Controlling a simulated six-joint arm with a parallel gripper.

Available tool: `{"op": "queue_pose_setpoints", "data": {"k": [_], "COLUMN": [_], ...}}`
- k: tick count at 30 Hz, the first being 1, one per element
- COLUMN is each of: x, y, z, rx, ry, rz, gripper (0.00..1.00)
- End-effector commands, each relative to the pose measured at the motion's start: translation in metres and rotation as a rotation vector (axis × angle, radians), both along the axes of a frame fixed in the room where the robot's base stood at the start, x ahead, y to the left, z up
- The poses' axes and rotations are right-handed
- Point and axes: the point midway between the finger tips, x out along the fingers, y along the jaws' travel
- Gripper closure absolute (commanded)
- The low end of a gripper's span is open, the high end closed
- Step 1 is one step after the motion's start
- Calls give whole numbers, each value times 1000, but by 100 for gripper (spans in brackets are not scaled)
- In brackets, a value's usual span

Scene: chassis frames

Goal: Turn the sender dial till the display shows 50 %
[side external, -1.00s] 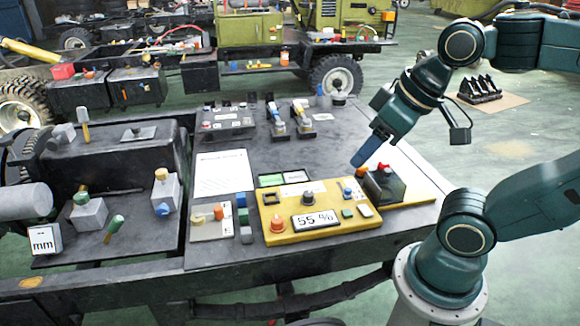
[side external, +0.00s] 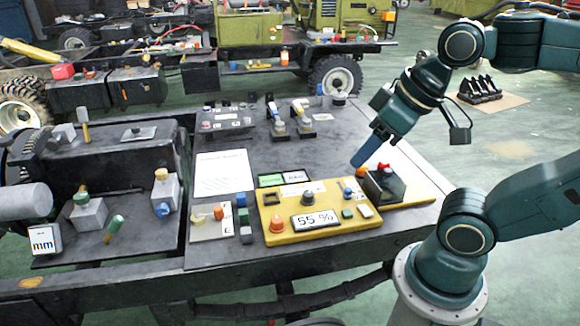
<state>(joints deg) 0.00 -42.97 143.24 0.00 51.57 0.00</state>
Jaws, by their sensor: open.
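The display (side external: 316,220) on the yellow panel (side external: 280,238) reads 55 %. A dark round knob (side external: 309,197) stands just above the display. A dark box with a red top (side external: 384,184) sits at the panel's right part. No label shows which of these is the sender dial. My gripper (side external: 358,163) points down and left with its blue finger close to the dark box, on its upper left side. I cannot tell whether it touches the box. It holds nothing that I can see, and the gap between its fingers is hidden from this side.
An orange button (side external: 277,224) and small coloured buttons sit on the yellow panel. A white sheet (side external: 222,172) lies on the dark bench (side external: 270,150). Levers (side external: 300,120) stand at its back. Grey blocks with knobs (side external: 88,212) are at the left.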

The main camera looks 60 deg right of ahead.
Motion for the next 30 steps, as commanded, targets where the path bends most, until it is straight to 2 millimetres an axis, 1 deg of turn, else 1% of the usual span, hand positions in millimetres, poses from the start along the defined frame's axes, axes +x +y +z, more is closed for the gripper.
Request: {"op": "queue_pose_setpoints", "data": {"k": [24,26,30], "x": [0,0,2], "y": [0,0,0], "z": [0,0,0], "rx": [0,0,1], "ry": [0,0,4], "rz": [0,0,-4], "gripper": [52,57,57]}}
